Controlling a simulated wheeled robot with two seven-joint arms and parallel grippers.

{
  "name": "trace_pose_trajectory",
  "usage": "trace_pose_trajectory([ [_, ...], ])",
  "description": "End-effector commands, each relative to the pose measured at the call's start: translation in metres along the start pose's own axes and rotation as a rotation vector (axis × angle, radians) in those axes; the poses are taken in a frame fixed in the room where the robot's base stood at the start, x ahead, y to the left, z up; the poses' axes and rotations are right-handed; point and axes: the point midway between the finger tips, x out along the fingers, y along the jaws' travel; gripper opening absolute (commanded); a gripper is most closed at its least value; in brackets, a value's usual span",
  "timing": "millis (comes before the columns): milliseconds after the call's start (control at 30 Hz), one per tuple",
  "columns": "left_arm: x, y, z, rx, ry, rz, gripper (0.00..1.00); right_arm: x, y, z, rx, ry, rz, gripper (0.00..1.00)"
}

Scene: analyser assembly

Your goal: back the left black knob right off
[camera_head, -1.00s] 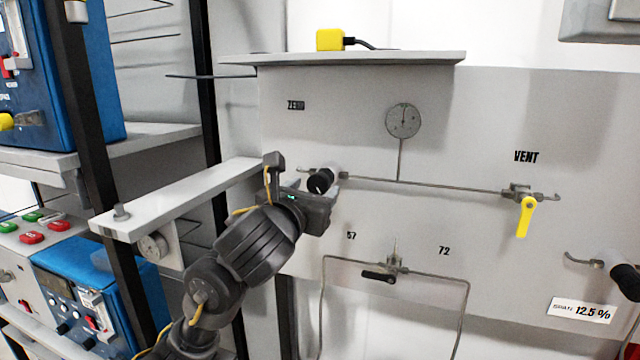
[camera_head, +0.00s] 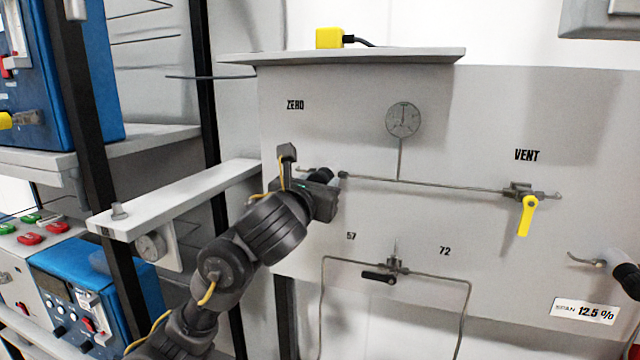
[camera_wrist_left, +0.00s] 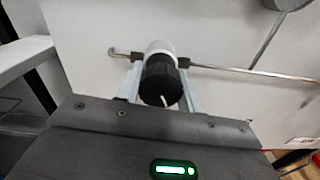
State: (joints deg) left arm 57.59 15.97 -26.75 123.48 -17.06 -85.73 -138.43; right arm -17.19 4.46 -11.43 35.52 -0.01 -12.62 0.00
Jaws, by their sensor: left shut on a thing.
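The left black knob (camera_wrist_left: 161,82) sits on a white valve body (camera_wrist_left: 160,47) on the panel's pipe, below the ZERO label. In the left wrist view it stands between the two fingers, its pale pointer mark facing the camera. My left gripper (camera_wrist_left: 162,90) is shut on the knob. In the head view my left gripper (camera_head: 325,182) covers most of the knob, and only a dark part of it (camera_head: 325,174) shows. My right gripper is not in view.
A gauge (camera_head: 403,120) and pipework are on the grey panel (camera_head: 450,120). A yellow VENT handle (camera_head: 526,215) and a black lever (camera_head: 379,277) are to the right. A second black knob (camera_head: 627,280) is at the right edge. A white shelf arm (camera_head: 180,198) lies left of my gripper.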

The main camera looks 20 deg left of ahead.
Motion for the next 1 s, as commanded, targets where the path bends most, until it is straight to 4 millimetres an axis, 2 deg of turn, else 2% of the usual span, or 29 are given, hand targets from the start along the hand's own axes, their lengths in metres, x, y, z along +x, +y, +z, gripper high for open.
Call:
trace_pose_trajectory([
  [267, -0.0001, 0.0000, 0.0001, -0.030, 0.001, 0.000, 0.15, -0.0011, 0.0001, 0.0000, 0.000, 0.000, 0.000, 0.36],
  [467, -0.0001, 0.0000, 0.0007, -0.131, 0.000, 0.001, 0.15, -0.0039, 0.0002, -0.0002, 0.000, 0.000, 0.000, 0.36],
  [1000, -0.0002, -0.0015, 0.0004, -0.623, 0.000, 0.001, 0.15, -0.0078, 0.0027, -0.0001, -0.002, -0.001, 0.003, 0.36],
])
